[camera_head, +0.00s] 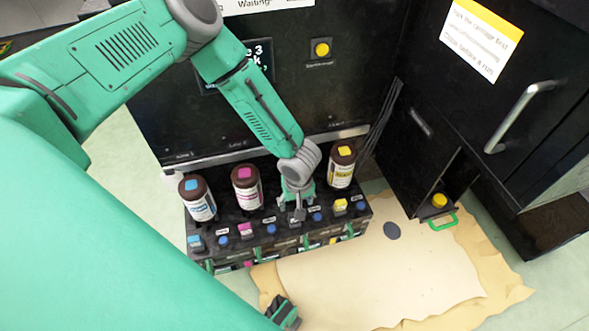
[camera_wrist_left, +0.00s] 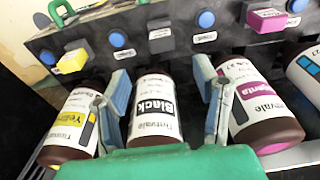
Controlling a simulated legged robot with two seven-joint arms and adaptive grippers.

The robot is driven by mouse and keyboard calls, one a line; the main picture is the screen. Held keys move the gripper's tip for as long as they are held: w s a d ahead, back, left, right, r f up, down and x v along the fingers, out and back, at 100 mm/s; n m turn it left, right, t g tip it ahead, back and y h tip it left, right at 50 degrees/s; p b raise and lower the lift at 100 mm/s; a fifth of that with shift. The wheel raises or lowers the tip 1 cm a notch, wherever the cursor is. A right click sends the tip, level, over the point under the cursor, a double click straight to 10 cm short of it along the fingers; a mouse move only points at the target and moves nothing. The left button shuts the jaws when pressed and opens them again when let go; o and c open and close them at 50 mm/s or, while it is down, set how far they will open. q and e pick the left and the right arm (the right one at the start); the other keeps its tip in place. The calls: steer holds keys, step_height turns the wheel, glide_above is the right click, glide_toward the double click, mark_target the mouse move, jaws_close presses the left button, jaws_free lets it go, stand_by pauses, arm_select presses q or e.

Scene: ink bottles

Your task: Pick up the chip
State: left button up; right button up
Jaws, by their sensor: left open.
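Coloured block-shaped chips sit along the front of the black rack: a cyan chip (camera_head: 195,241), a magenta chip (camera_head: 245,229) and a yellow chip (camera_head: 340,205). The left wrist view also shows the yellow chip (camera_wrist_left: 73,61), the magenta chip (camera_wrist_left: 267,20) and a dark chip (camera_wrist_left: 159,29) in line with the black bottle. My left gripper (camera_head: 298,212) is over the middle of the rack, open, and hides part of it. In the left wrist view its fingers (camera_wrist_left: 162,78) stand either side of the black-labelled bottle (camera_wrist_left: 154,108), with no chip between them. I cannot make out my right gripper.
The cyan bottle (camera_head: 197,199), magenta bottle (camera_head: 247,186) and yellow bottle (camera_head: 341,166) stand on the rack (camera_head: 228,262). Blue buttons lie between the chips. Black cabinets stand behind and right. A small tray with a green handle (camera_head: 443,222) juts out at right. The tan mat (camera_head: 380,280) is mostly clear.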

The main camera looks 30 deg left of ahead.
arm_select(q)
steer(key=f, duration=0.2)
steer(key=f+b, duration=0.1)
steer(key=f, duration=0.1)
steer(key=shift+w+a+f, duration=0.15)
steer(key=shift+a+f, duration=0.05)
steer(key=shift+f, duration=0.05)
steer(key=f+b, duration=0.3)
steer(key=f, duration=0.2)
steer(key=shift+a+f, duration=0.1)
steer(key=shift+a, duration=0.1)
steer(key=c, duration=1)
